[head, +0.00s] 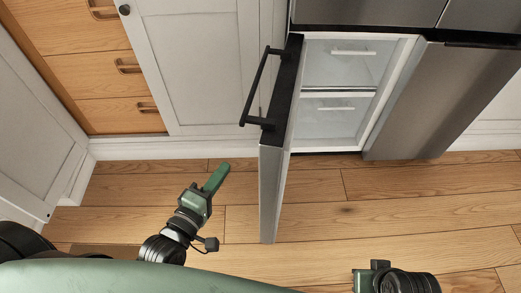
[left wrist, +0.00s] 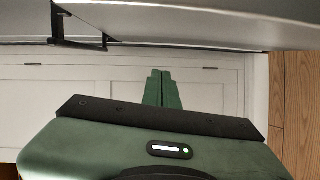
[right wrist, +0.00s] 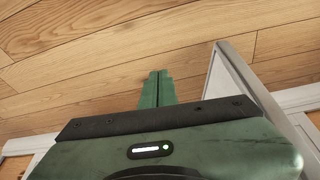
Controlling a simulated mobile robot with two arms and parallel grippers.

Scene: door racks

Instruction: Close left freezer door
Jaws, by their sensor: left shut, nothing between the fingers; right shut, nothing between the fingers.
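The left freezer door (head: 272,180) stands wide open, swung out toward me from the steel fridge. It has a black bar handle (head: 256,85) on its left-facing side. The open compartment (head: 338,90) shows white drawers inside. My left gripper (head: 216,178) is shut and empty, left of the door and apart from it. In the left wrist view the shut fingers (left wrist: 162,88) show below the door (left wrist: 190,22) and its handle (left wrist: 82,38). My right gripper's shut, empty fingers (right wrist: 157,88) show in the right wrist view above the floor.
The right freezer door (head: 440,100) is closed. White cabinets (head: 190,65) and wooden drawers (head: 95,75) stand to the left of the fridge. The wooden floor (head: 400,205) is clear around the open door.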

